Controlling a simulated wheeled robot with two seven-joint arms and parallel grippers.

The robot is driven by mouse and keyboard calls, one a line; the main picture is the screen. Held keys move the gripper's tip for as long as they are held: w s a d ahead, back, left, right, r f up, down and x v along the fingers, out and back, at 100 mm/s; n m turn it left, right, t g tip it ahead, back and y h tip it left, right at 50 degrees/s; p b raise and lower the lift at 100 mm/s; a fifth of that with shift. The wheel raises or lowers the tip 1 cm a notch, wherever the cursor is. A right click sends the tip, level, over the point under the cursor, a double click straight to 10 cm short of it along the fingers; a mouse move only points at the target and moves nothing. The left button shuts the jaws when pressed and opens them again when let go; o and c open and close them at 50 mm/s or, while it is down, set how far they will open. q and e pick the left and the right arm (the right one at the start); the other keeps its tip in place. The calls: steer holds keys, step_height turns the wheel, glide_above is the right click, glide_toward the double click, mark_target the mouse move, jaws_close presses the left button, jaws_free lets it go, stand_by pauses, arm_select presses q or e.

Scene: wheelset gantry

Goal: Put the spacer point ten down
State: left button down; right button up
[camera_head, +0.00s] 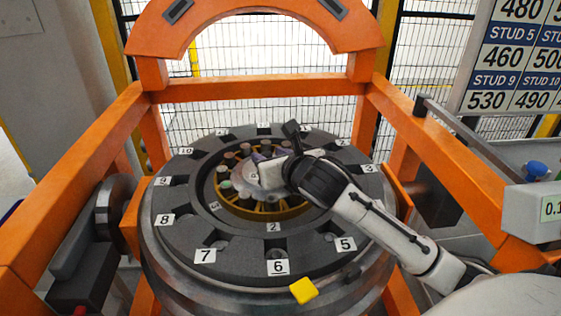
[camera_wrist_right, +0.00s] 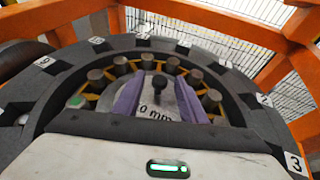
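In the right wrist view my right gripper's purple fingers (camera_wrist_right: 159,92) stand apart, one on each side of the knob, with gaps. My left gripper is not in view.
Several studs (camera_wrist_right: 122,66) ring the centre inside a dark numbered ring (camera_head: 184,238). Orange gantry beams (camera_head: 255,86) stand on both sides and behind. A yellow block (camera_head: 303,290) is at the front edge. A box labelled "0.1" (camera_head: 530,215) and a blue knob (camera_head: 537,169) are at right.

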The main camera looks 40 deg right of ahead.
steer(key=v, duration=0.9)
steer(key=shift+s+a+r, duration=0.1)
steer(key=shift+s+a, duration=0.05)
steer(key=shift+s, duration=0.15)
